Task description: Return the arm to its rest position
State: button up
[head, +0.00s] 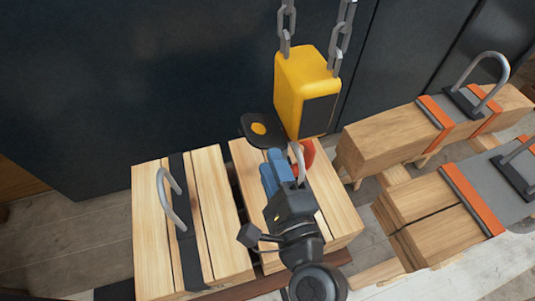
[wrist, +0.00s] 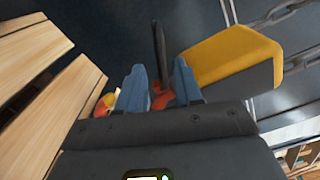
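My gripper (head: 272,172) is over the right wooden bundle (head: 340,215), just below and left of a yellow hoist block (head: 300,85). In the wrist view the blue fingers (wrist: 158,85) stand apart. A dark upright bar (wrist: 159,45) and a red-orange part (wrist: 163,100) show between or beyond them; I see no clear grip on either. In the head view a grey loop (head: 298,160) and a red part (head: 307,152) are right beside the fingers. Whether they touch is unclear. The yellow block also shows at right in the wrist view (wrist: 225,55).
Chains (head: 341,35) hold the yellow block. Another wooden bundle with a grey handle (head: 150,220) stands left. Strapped timber stacks (head: 390,140) lie right. A dark wall (head: 150,80) stands behind; floor shows at left.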

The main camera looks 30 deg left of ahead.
jog(key=shift+s+d, duration=0.15)
jog(key=shift+d, duration=0.05)
dwell(0.4)
jog(key=s+d+f+n+t+h, duration=0.2)
jog(key=s+d+h, duration=0.25)
jog(key=d, duration=0.65)
jog(key=s+d+f+n+t+h, duration=0.15)
jog(key=s+d+h, duration=0.35)
jog(key=d, duration=0.6)
jog(key=s+d+r+n+h, duration=0.2)
jog(key=s+d+r+n, duration=0.2)
jog(key=s+d, duration=0.3)
jog(key=s+d+r+n+h, duration=0.2)
jog(key=s+d+r+n, duration=0.2)
jog(key=s, duration=0.4)
jog(key=d+n, duration=0.1)
jog(key=d, duration=0.1)
jog(key=shift+s+d+r, duration=0.3)
jog(key=shift+s+d, duration=0.05)
jog(key=shift+s, duration=0.05)
